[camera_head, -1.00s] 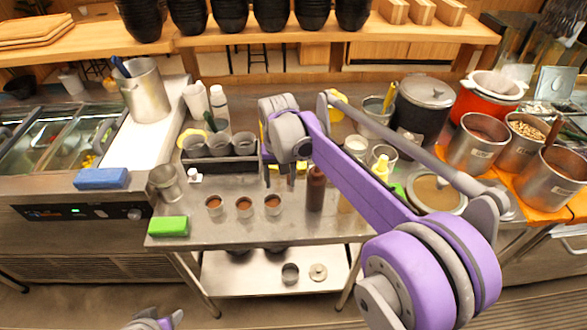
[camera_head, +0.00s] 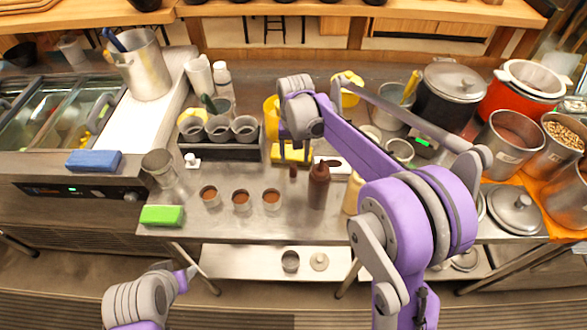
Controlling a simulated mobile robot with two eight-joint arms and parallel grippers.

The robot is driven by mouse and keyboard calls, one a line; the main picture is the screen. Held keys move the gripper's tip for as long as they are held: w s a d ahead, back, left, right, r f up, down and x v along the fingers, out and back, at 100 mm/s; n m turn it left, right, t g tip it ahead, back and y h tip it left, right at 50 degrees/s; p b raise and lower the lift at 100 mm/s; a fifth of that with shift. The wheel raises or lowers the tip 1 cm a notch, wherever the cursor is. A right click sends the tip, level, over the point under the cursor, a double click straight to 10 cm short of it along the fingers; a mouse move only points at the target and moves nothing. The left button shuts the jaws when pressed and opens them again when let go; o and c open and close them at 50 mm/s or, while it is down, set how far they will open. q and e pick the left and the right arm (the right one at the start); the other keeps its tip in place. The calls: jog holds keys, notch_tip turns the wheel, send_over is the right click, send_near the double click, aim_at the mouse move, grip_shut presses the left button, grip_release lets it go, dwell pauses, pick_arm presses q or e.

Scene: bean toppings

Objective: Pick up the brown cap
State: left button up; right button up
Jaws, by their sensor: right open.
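A small dark brown piece (camera_head: 293,171), which looks like the brown cap, stands on the steel table just left of a brown squeeze bottle (camera_head: 319,187). My right gripper (camera_head: 294,147) points down above and behind it, in front of the yellow items. It is open, with nothing seen between its fingers. My purple right arm covers part of the table to the right of the bottle. My left arm shows only at the bottom left, its purple end (camera_head: 183,279) below the table's front edge; its fingers are not clear.
Three small cups with brown contents (camera_head: 241,200) stand left of the bottle. A dark rack (camera_head: 219,152) holds grey cups behind them. A green sponge (camera_head: 162,215) lies at the front left. A cream bottle (camera_head: 352,192) stands close to the right, beside my arm.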

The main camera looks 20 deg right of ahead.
aim_at(293, 165)
jog(key=f, duration=0.5)
jog(key=shift+w+a+f, duration=0.15)
jog(key=shift+w+f, duration=0.1)
jog(key=shift+f, duration=0.05)
jog(key=c, duration=1)
